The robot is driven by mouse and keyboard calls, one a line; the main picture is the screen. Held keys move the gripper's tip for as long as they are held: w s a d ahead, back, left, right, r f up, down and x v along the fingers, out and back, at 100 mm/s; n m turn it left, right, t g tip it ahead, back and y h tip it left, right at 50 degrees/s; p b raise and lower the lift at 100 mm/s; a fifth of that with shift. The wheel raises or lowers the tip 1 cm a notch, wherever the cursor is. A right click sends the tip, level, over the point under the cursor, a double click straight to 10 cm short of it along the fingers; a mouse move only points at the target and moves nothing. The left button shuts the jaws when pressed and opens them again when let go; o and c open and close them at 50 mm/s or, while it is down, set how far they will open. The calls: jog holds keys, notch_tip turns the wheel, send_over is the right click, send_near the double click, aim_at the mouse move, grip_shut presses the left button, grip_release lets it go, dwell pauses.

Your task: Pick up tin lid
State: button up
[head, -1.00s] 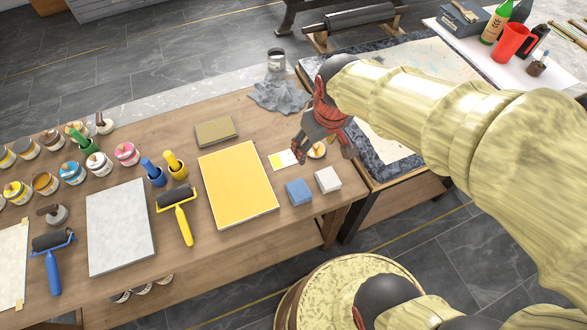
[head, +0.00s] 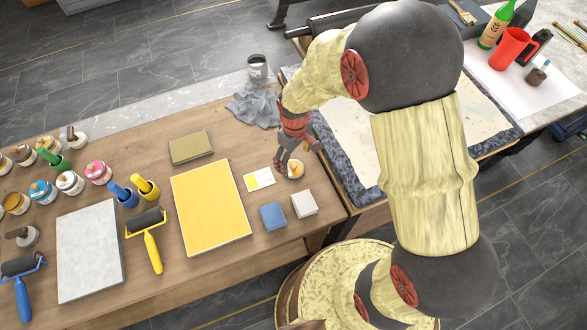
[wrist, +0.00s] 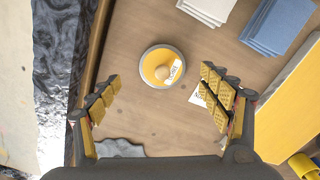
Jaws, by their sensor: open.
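The tin lid (wrist: 163,66) is a round yellow disc with a grey rim, a pale wooden knob and a small white label. It lies on the wooden bench, and in the head view the lid (head: 295,169) is partly hidden by my fingers. My gripper (wrist: 160,96) is open and empty. In the wrist view its two fingers stand left and right, with the lid between them and a little farther up the picture. In the head view my gripper (head: 288,160) points down over the lid. I cannot tell the exact height between them.
A colour card (head: 259,180) lies left of the lid. A yellow panel (head: 211,208) lies farther left.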

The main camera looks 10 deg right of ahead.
aim_at(293, 165)
jog(key=f, duration=0.1)
jog(key=f+b, duration=0.1)
jog(key=f, duration=0.2)
jog(key=shift+a+f+b, duration=0.2)
jog(key=shift+a+b, duration=0.05)
jog(key=shift+b, duration=0.05)
jog(key=shift+r, duration=0.1)
jog(key=shift+c, duration=1.1)
jog(key=c, duration=0.7)
jog(key=shift+c, duration=0.6)
